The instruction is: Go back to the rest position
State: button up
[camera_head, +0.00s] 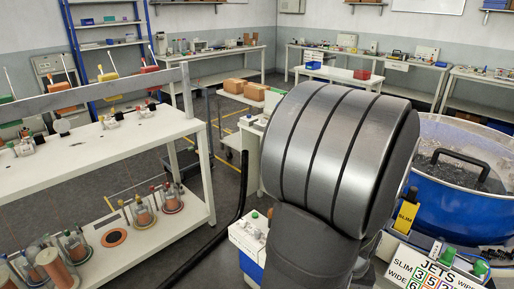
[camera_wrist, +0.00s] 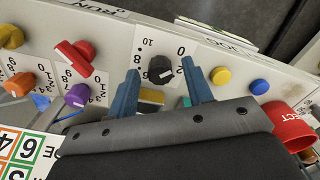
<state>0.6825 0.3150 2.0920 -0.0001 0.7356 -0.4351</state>
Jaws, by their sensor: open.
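In the wrist view my gripper (camera_wrist: 160,66) is open, its two blue fingers apart with nothing gripped. A black knob (camera_wrist: 160,70) on a white control panel (camera_wrist: 215,52) shows between the fingertips; I cannot tell whether they touch it. In the head view my grey arm link fills the middle and hides the gripper.
The blue bowl (camera_head: 455,208) stands right of my arm. A white two-level bench (camera_head: 90,158) is left, with open floor beyond.

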jog(key=shift+f, duration=0.25)
notch_tip(320, 180, up, 17)
notch_tip(320, 180, down, 17)
jog(key=shift+f, duration=0.15)
jog(key=shift+m, duration=1.2)
jog(key=m, duration=0.9)
jog(key=shift+m, duration=1.8)
